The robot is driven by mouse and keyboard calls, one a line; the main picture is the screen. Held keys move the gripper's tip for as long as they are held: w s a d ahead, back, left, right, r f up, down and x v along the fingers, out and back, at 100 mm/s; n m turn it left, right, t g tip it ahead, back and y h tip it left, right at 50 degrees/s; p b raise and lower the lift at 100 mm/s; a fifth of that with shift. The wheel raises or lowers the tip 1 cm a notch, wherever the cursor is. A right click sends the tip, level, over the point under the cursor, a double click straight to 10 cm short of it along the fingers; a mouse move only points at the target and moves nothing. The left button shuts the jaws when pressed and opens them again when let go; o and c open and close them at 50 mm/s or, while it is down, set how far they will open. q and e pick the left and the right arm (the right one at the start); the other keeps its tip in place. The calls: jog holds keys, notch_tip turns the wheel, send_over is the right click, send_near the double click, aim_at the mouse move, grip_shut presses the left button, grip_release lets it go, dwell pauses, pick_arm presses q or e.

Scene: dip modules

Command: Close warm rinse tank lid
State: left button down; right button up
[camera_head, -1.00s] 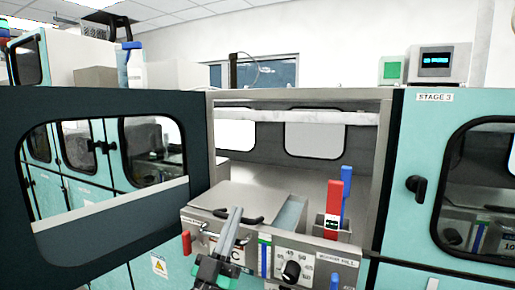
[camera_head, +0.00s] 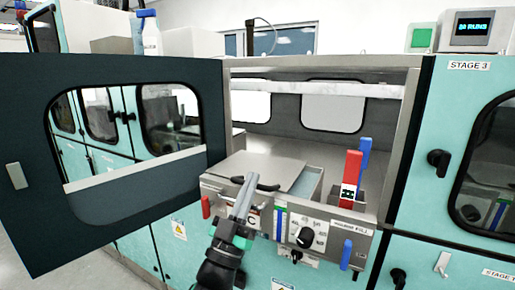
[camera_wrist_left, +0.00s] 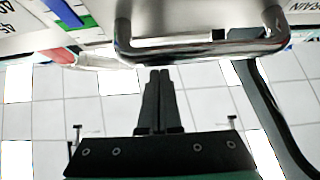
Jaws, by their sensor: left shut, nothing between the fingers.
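The rinse tank is a grey metal unit with a control front (camera_head: 333,232) inside the open cabinet. Its flat metal lid (camera_head: 268,167) lies over the left and middle of the top. A pale blue-grey strip (camera_head: 311,188) shows at the lid's right side. My right gripper is out of view.
The large cabinet door (camera_head: 130,205) stands open at the left. A red handle (camera_head: 350,172) and a blue handle (camera_head: 365,156) stand upright at the tank's right. The teal Stage 3 door (camera_head: 445,125) is shut at the right.

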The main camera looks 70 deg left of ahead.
pick_arm(q)
jog(key=b+v, duration=0.4)
jog(key=v, duration=0.4)
jog(key=shift+s+d, duration=0.4)
jog(key=shift+s, duration=0.1)
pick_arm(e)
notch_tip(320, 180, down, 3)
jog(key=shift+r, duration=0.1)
pick_arm(q)
jog(key=shift+r, duration=0.15)
